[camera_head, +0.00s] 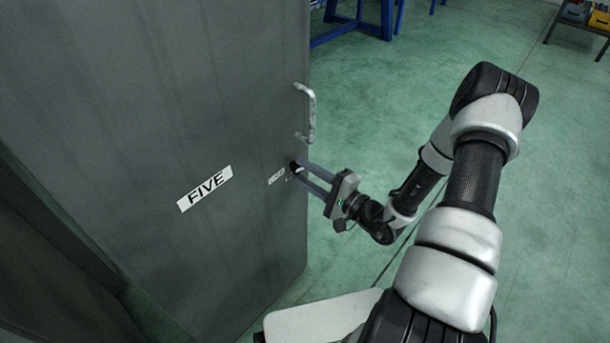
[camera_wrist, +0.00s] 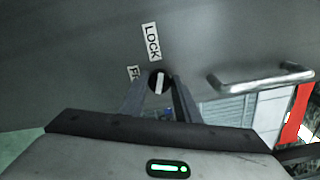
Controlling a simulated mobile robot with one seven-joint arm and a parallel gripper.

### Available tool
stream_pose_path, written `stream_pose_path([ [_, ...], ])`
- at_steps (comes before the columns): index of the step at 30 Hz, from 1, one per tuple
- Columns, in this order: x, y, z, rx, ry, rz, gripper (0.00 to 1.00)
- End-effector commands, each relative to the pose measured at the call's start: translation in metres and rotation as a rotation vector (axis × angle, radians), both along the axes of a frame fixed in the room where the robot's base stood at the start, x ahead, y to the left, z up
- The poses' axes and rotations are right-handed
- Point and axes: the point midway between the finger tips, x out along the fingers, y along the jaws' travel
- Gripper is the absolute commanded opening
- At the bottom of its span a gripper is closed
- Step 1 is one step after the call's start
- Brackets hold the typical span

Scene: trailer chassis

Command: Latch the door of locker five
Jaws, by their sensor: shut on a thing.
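The grey door of locker five (camera_head: 150,110) fills the left of the head view, with a white label FIVE (camera_head: 205,188). Near its right edge is a small black round knob (camera_head: 294,166). The wrist view shows the knob (camera_wrist: 160,81) with a white bar standing nearly upright. A LOCK label (camera_wrist: 151,42) lies just above it; another label (camera_wrist: 133,73) at its left is partly hidden. My gripper (camera_head: 300,171) is shut on the knob, one finger on each side. Whether the door's edge meets a frame cannot be told.
A metal pull handle (camera_head: 310,113) sits above the knob on the door, and to its right in the wrist view (camera_wrist: 260,78). A blue frame (camera_head: 350,22) and a rack with bins (camera_head: 580,18) stand far back.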

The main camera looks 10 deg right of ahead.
Motion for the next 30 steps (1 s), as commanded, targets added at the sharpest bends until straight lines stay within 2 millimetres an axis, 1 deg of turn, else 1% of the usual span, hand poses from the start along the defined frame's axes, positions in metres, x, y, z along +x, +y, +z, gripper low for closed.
stream_pose_path([
  [1,0.0002,-0.0003,-0.0028,-0.036,-0.024,-0.001,0.07],
  [6,0.0002,-0.0003,-0.0030,-0.138,-0.099,-0.001,0.07],
  [12,0.0003,-0.0005,-0.0028,-0.226,-0.163,-0.002,0.07],
  [21,0.0001,-0.0005,-0.0020,-0.287,-0.206,-0.002,0.07],
  [30,0.0002,-0.0006,-0.0015,-0.294,-0.212,-0.002,0.07],
])
